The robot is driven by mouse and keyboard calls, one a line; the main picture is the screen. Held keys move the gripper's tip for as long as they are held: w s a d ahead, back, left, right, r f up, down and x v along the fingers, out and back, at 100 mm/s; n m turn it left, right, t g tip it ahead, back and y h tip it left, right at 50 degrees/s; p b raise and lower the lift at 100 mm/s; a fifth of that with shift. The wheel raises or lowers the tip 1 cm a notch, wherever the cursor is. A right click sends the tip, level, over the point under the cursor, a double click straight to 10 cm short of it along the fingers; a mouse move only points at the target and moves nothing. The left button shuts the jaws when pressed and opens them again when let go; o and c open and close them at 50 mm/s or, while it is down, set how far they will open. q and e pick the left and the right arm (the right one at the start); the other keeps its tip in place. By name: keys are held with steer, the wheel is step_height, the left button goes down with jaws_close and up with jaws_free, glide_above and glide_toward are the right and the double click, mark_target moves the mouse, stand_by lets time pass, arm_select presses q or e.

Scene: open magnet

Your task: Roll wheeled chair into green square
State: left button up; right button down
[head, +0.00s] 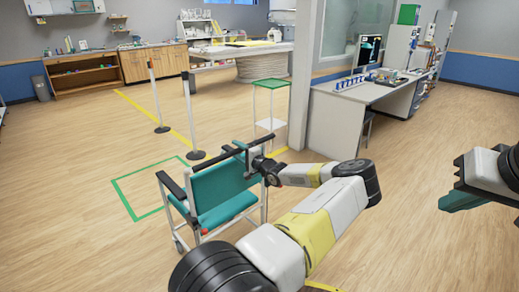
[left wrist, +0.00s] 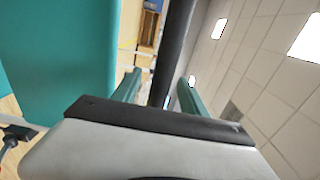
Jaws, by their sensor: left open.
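The wheeled chair (head: 222,186), with teal seat and back, black armrests and a black push bar, stands just right of the green square (head: 124,200). The square is a green outline on the wood floor, and the chair hides its right part. My left gripper (head: 250,158) is at the chair's back by the push bar. In the left wrist view the left gripper (left wrist: 160,76) has its fingers apart, with the black bar (left wrist: 174,50) between them and the teal back (left wrist: 60,55) beside. My right gripper (head: 458,202) is away from the chair at the right, its opening unclear.
Belt posts (head: 191,115) stand behind the square near a yellow floor line. A small green-topped stand (head: 270,84) is behind the chair, next to a grey pillar (head: 301,75). A desk (head: 365,95) stands at the right. The floor left of the square is clear.

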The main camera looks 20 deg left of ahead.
arm_select(q)
jaws_close()
stand_by(1.4)
